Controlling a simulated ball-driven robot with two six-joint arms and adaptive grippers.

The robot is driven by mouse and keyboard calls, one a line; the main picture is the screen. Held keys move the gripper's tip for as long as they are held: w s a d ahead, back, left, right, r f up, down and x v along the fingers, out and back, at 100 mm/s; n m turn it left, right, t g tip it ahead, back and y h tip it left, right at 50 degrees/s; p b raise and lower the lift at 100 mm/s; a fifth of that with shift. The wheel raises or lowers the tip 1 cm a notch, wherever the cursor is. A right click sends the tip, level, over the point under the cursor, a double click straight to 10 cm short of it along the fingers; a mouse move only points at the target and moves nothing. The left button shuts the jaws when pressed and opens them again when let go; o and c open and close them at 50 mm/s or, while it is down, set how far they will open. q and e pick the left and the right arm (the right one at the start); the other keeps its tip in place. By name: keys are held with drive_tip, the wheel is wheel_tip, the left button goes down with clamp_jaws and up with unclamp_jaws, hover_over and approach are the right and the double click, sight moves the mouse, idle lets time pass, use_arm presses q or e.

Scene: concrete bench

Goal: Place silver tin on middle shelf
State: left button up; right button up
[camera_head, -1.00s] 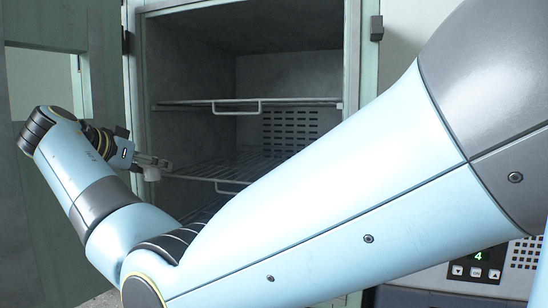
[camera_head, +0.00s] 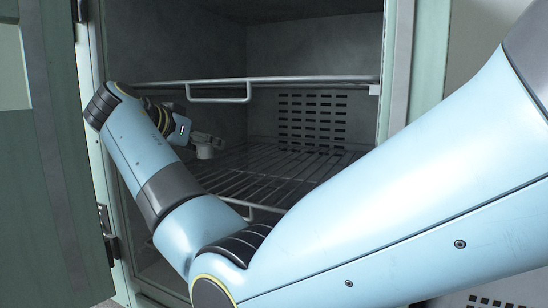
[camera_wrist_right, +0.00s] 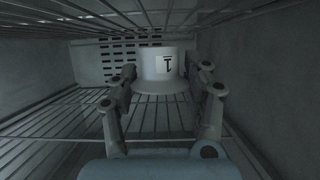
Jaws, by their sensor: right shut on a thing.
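The silver tin (camera_wrist_right: 161,62), pale grey with a dark mark on a white label, stands upright between the fingers of my right gripper (camera_wrist_right: 164,82) in the right wrist view. The gripper is shut on it. In the head view my right gripper (camera_head: 208,144) is inside the open cabinet, just above the left part of the middle wire shelf (camera_head: 275,170); the tin is hard to make out there. In the wrist view this shelf (camera_wrist_right: 75,122) lies below the tin; any gap is unclear. My left gripper is not in view.
An upper wire shelf (camera_head: 310,79) with a front rail is above my gripper; its underside (camera_wrist_right: 150,18) shows in the wrist view. The cabinet door (camera_head: 50,150) stands open at left. A slotted vent panel (camera_head: 312,120) is at the back. The middle shelf's visible part is bare.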

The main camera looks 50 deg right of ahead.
drive_tip(key=p, duration=0.4)
hover_over(268, 179)
drive_tip(key=shift+r, duration=0.1)
wheel_tip(268, 179, down, 3)
drive_tip(key=shift+p, duration=0.3)
drive_tip(key=shift+f, duration=0.3)
drive_tip(key=o, duration=1.2)
drive_tip(key=shift+f, duration=0.1)
